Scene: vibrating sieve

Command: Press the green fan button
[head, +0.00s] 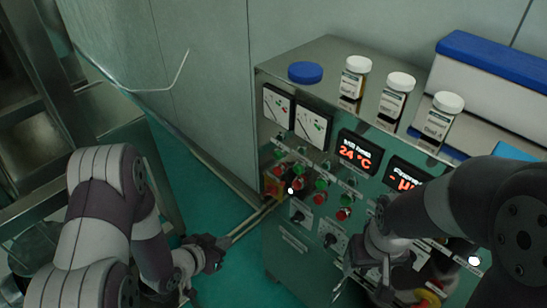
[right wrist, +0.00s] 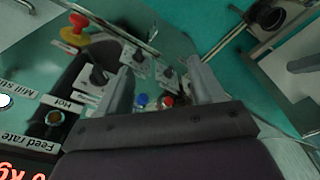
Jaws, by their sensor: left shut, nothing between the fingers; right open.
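The control panel (head: 285,215) on the metal cabinet has several small green buttons, among them an upper-left one (head: 279,154), one to its right (head: 301,168) and two lower ones (head: 321,184) (head: 346,200). Red buttons sit below them. The labels are too small to tell which is the fan button. My left gripper (head: 216,255) is shut and empty, left of the cabinet and apart from the buttons. My right gripper (head: 362,287) is open in front of the lower panel; in the right wrist view its spread fingers (right wrist: 162,75) have blue and red buttons between them.
Three white-capped jars (head: 395,95) and a blue lid (head: 305,72) stand on the cabinet top. Two dial gauges (head: 295,115) and red-digit displays (head: 360,152) are above the buttons. A red-and-yellow stop button (right wrist: 75,28) and black knobs (right wrist: 95,75) stick out. Green floor lies left of the cabinet.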

